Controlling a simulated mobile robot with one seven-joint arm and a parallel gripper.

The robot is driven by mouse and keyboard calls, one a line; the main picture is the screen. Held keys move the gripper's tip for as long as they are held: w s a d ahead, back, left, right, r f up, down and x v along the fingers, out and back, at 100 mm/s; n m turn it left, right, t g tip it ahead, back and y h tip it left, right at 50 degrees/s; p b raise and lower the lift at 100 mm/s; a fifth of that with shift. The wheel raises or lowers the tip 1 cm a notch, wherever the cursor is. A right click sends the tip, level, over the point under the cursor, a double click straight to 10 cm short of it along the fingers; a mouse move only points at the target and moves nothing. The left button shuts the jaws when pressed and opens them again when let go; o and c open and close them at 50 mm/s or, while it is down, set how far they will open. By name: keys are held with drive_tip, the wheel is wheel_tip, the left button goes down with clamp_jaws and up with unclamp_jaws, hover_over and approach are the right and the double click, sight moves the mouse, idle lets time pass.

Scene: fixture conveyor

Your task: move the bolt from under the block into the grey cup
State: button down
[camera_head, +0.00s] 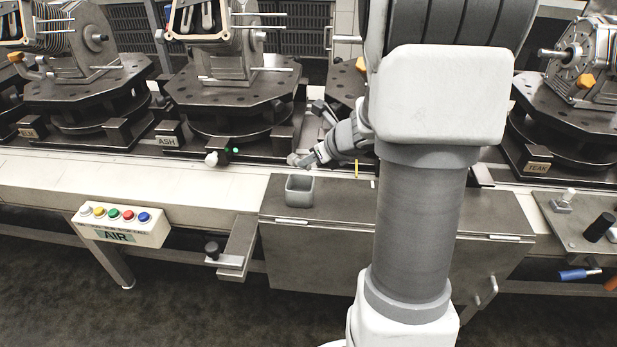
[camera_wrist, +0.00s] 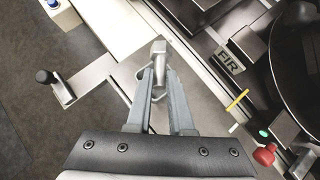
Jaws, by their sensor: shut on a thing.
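My gripper (camera_head: 303,160) is shut on a small light grey piece, seemingly the bolt (camera_wrist: 158,48), at its fingertips in the wrist view. In the head view the held piece is small and its shape is hard to tell. The grey cup (camera_head: 299,193) stands upright on the grey cabinet top (camera_head: 335,215). My gripper is above the cup's far side, apart from it. Part of a grey form behind the fingers in the wrist view may be the cup. I cannot tell which block the bolt came from.
Dark fixtures stand along the conveyor behind, with plates marked ASH (camera_head: 167,141), TEAK (camera_head: 538,167) and FIR (camera_wrist: 228,62). A button box marked AIR (camera_head: 120,225) is at the left. A thin yellow rod (camera_wrist: 237,99) and a red knob (camera_wrist: 265,155) are right of my fingers.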

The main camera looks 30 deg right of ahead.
drive_tip(key=shift+w+a+f+b, duration=0.15)
drive_tip(key=shift+f+b, duration=0.95)
drive_tip(key=shift+f, duration=0.95)
drive_tip(key=shift+f+b, duration=0.3)
drive_tip(key=shift+b, duration=0.05)
drive_tip(key=c, duration=0.8)
unclamp_jaws()
drive_tip(key=shift+r, duration=0.1)
drive_tip(key=shift+r, duration=0.1)
drive_tip(key=shift+r+p, duration=0.2)
drive_tip(key=shift+p, duration=0.25)
drive_tip(key=p+v, duration=0.4)
drive_tip(key=v, duration=0.8)
